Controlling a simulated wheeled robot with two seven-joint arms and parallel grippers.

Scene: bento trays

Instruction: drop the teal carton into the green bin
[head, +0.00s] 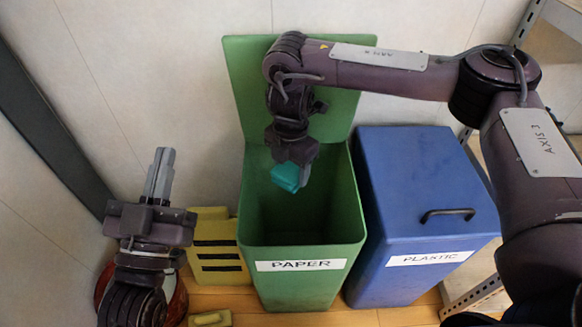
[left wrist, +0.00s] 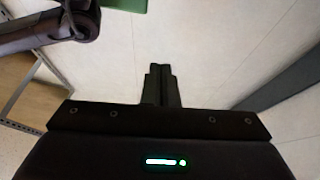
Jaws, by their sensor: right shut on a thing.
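The teal carton (head: 287,177) is held in my right gripper (head: 291,158), which points down and is shut on it. The carton hangs over the opening of the green bin (head: 303,285), labelled PAPER, whose lid (head: 240,75) stands raised against the wall behind. In the head view the carton appears within the outline of the bin's mouth; its exact height against the rim is hard to tell. My left gripper (head: 160,170) is to the left of the bin, pointing up, with its fingers together and empty. Those fingers also show in the left wrist view (left wrist: 160,84).
A blue bin (head: 425,190) labelled PLASTIC, lid shut with a dark handle, stands right beside the green bin. A yellow item with dark bands (head: 217,254) is at its left. A metal shelf frame (head: 528,22) stands at the right. A wall is close behind.

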